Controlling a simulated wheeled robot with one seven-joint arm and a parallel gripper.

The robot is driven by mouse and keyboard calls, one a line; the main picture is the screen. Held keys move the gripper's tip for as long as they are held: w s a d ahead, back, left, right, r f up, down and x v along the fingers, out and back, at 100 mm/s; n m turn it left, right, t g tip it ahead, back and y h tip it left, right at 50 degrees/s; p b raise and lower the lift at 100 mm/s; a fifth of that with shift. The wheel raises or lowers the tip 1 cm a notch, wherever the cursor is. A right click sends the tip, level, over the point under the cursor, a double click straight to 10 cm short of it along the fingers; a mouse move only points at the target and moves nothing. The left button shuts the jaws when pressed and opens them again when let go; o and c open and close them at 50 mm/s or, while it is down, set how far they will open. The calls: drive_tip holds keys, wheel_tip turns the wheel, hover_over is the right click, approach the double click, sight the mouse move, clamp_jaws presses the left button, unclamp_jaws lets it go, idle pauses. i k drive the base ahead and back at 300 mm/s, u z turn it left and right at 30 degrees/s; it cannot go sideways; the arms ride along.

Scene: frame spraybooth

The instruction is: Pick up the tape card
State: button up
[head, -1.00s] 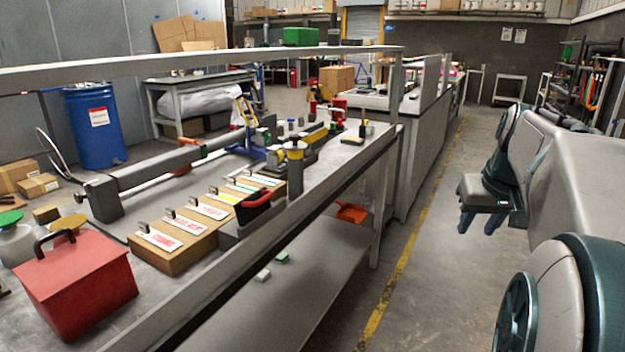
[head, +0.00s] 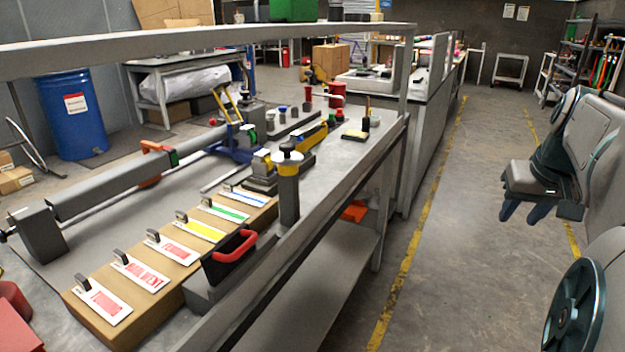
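A row of several white cards with dark clips stands along a long cardboard box (head: 152,318) on the bench. The nearer ones carry red print, such as the nearest card (head: 104,303). Farther along are a yellow-striped card (head: 201,231), a green-striped card (head: 225,213) and a blue-striped card (head: 245,197). I cannot tell which one is the tape card; the print is too small to read. My gripper (head: 522,214) is at the right, over the aisle, well away from the cards. Its two dark blue fingers are apart, with nothing between them.
A black holder with a red handle (head: 236,246) and a grey cylinder (head: 289,195) stand beside the box. The aisle floor (head: 440,270) is clear.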

sight(207, 205)
drive_tip(key=i, duration=0.95)
drive_tip(key=u, duration=2.5)
